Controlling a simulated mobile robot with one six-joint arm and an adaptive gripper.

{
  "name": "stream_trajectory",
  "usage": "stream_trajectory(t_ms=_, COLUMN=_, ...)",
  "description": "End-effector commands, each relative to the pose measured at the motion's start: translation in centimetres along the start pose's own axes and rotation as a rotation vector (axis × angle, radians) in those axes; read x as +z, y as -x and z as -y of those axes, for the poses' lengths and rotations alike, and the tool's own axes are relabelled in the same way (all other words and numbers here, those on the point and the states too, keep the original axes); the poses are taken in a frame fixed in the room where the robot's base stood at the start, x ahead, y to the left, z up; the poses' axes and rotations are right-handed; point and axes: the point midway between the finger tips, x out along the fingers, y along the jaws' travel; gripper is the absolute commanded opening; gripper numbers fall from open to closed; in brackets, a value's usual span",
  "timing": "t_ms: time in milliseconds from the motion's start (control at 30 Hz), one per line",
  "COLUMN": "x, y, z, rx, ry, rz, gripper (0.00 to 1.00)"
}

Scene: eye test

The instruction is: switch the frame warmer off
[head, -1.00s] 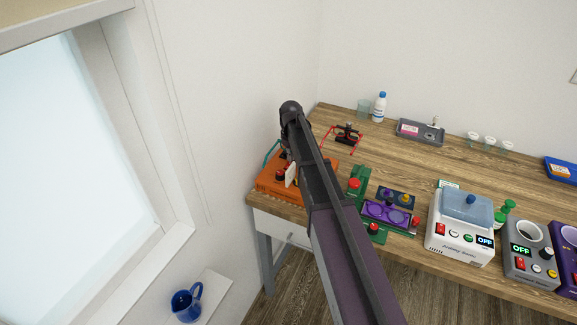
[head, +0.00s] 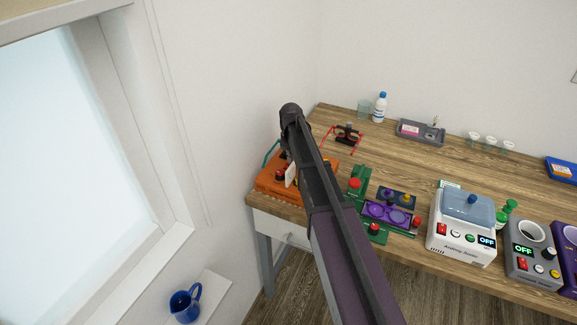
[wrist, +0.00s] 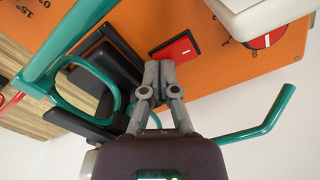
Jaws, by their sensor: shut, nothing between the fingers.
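An orange box (head: 267,188) stands at the left end of the bench, mostly behind my arm. In the wrist view its orange panel (wrist: 225,35) carries a red rocker switch (wrist: 176,49) in a black frame and a red dial with a white line. My gripper (wrist: 160,70) is shut and empty, its fingertips just beside the rocker; contact cannot be told. Which position the rocker is in is unclear. No label naming the frame warmer is readable. In the head view my gripper is hidden behind the arm.
Green and purple devices (head: 385,213) stand right of the box. A white machine (head: 461,240) and a grey machine (head: 520,275) show OFF.

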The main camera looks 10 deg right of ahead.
Motion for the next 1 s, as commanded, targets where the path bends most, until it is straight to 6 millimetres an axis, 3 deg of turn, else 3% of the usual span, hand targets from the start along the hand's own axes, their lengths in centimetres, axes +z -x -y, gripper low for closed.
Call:
stream_trajectory(t_ms=267, x=0.0, y=0.3, z=0.0, rx=0.000, ry=0.000, rz=0.000, gripper=0.00)
stream_trajectory(t_ms=1000, x=0.0, y=4.5, z=0.0, rx=0.000, ry=0.000, rz=0.000, gripper=0.00)
